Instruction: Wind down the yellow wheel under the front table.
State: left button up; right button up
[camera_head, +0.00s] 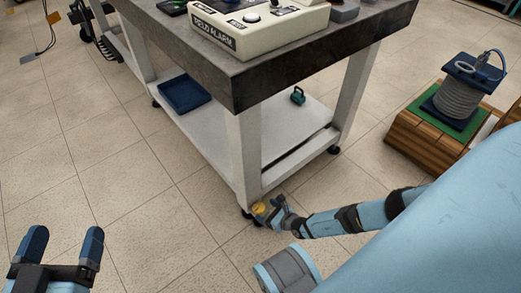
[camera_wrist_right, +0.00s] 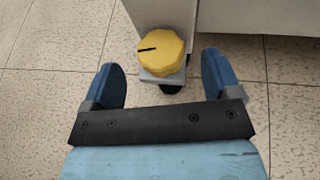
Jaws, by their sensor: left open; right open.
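The yellow wheel (camera_head: 259,209) is at the foot of the near leg of the front table (camera_head: 243,150). In the right wrist view the yellow wheel (camera_wrist_right: 161,50) is a faceted knob with a black mark on its top, on a grey block. My right gripper (camera_wrist_right: 165,82) is open, with the wheel ahead and between the lines of its two blue fingers; no contact shows. In the head view my right gripper (camera_head: 271,208) is low by the table leg, partly covering the wheel. My left gripper (camera_head: 62,246) is open and empty at the lower left.
A cream alarm box (camera_head: 262,25) stands on the dark tabletop. A blue tray (camera_head: 184,93) and a small green object (camera_head: 297,96) are on the lower shelf. A grey coil (camera_head: 458,99) stands on a wooden crate at right.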

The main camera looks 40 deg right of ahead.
aim_at(259, 207)
jog(key=b+x, duration=0.1)
jog(key=x, duration=0.1)
jog(key=shift+w+a+f, duration=0.1)
jog(key=shift+w+f, duration=0.15)
jog(key=shift+f, duration=0.05)
pick_arm(q)
jog(key=shift+w+a+r+m+t, duration=0.15)
jog(key=shift+w+a+m+t, duration=0.2)
jog(key=shift+m, duration=0.35)
pick_arm(e)
jog(key=shift+w+a, duration=0.15)
jog(key=shift+w, duration=0.4)
pick_arm(q)
jog(key=shift+d, duration=0.1)
pick_arm(e)
jog(key=c, duration=0.9)
jog(key=shift+a+m+h+p, duration=0.2)
jog(key=shift+m+h+p, duration=0.25)
jog(key=shift+m+h, duration=0.6)
jog(key=shift+c, duration=0.2)
jog(key=shift+m+h, duration=0.45)
jog(key=shift+h, duration=0.3)
pick_arm(q)
jog(key=shift+s+d+f+n, duration=0.25)
jog(key=shift+s+n, duration=0.05)
jog(key=shift+n, duration=0.3)
pick_arm(e)
jog(key=shift+m+h, duration=0.8)
jog(key=shift+h, duration=0.2)
